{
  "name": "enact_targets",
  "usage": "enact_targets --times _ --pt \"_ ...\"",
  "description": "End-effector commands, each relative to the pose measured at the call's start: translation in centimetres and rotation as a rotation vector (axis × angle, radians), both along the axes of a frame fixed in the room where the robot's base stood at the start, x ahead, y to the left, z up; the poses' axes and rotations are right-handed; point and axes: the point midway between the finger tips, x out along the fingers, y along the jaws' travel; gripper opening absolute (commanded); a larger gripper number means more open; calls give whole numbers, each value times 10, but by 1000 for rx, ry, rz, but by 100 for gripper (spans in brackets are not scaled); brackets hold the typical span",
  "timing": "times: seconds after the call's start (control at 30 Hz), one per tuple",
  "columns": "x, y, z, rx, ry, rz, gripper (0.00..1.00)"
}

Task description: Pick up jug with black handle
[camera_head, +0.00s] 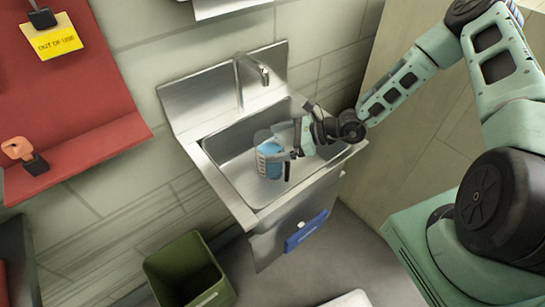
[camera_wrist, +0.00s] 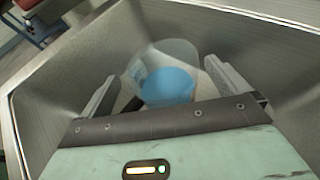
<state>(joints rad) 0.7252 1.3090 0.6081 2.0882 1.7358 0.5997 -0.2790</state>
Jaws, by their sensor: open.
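A clear jug with blue in its lower part (camera_head: 268,157) is at the sink basin, near its front side. In the wrist view the jug (camera_wrist: 166,78) shows between and partly beyond the two fingers. My gripper (camera_head: 291,147) is at the jug's right side in the head view. In the wrist view my gripper (camera_wrist: 160,80) is open, one finger on each side of the jug, with no clear grip on it. A dark upright piece shows at the jug's right; I cannot tell if it is the black handle or a finger.
The steel sink (camera_head: 232,186) has raised walls around the jug. A faucet (camera_head: 246,75) stands at its back. A green bin (camera_head: 180,268) is on the floor at the front left. A red shelf (camera_head: 88,150) is on the left wall.

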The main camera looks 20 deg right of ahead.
Motion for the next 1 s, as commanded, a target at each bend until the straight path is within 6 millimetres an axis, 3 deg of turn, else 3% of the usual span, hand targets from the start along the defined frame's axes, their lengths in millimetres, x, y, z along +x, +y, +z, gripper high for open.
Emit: enact_targets --times 0.13,0.4,0.7,1.0 --pt "6 12 -5 0 -1 0 100" --pt "8 14 -7 -1 -1 -1 97" --pt "8 14 -6 1 -3 0 14" --pt "8 14 -2 0 -4 0 13"
